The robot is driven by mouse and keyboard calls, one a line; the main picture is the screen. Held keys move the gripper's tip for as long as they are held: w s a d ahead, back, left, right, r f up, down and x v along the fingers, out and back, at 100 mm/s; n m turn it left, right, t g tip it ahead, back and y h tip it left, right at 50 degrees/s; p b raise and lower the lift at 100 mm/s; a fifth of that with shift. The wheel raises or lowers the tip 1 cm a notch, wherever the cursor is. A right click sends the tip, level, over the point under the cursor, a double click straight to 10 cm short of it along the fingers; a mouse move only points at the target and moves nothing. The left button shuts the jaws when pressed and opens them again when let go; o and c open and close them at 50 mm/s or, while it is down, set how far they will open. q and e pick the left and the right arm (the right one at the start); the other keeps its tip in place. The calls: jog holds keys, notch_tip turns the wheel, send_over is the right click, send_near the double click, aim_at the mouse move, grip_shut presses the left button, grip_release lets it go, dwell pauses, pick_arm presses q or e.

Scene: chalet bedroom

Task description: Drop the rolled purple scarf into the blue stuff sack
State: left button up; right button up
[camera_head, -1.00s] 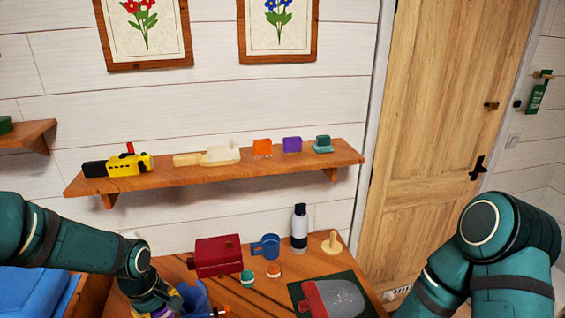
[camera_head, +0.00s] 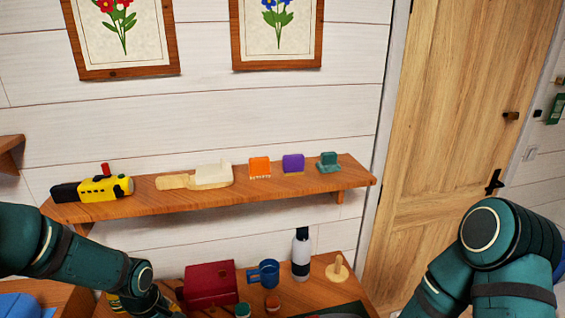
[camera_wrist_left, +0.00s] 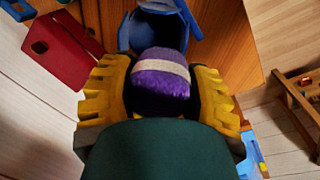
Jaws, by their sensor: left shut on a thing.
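The rolled purple scarf (camera_wrist_left: 160,85), with a pale band around it, sits between the yellow fingers of my left gripper (camera_wrist_left: 160,72) in the left wrist view. The gripper is shut on it. The blue stuff sack (camera_wrist_left: 126,36) shows just beyond the scarf, partly hidden behind it; I cannot tell whether they touch. In the head view the sack is out of frame, and my left gripper is mostly cut off at the bottom left. My right arm shows at the right, but its gripper is out of view.
A red box (camera_head: 210,284), blue mug (camera_head: 265,273), bottle (camera_head: 301,255) and wooden peg stand (camera_head: 338,268) stand on the wooden table. Two small jars stand in front. A wall shelf (camera_head: 330,183) above holds a toy, a brush and several small blocks.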

pick_arm(q)
jog(key=shift+f+b, duration=0.3)
jog(key=shift+f, duration=0.5)
jog(key=o, duration=1.2)
jog(key=shift+c, duration=0.2)
jog(key=r, duration=0.8)
jog(key=s+r, duration=0.1)
jog(key=r, duration=0.3)
jog(key=shift+a, duration=0.35)
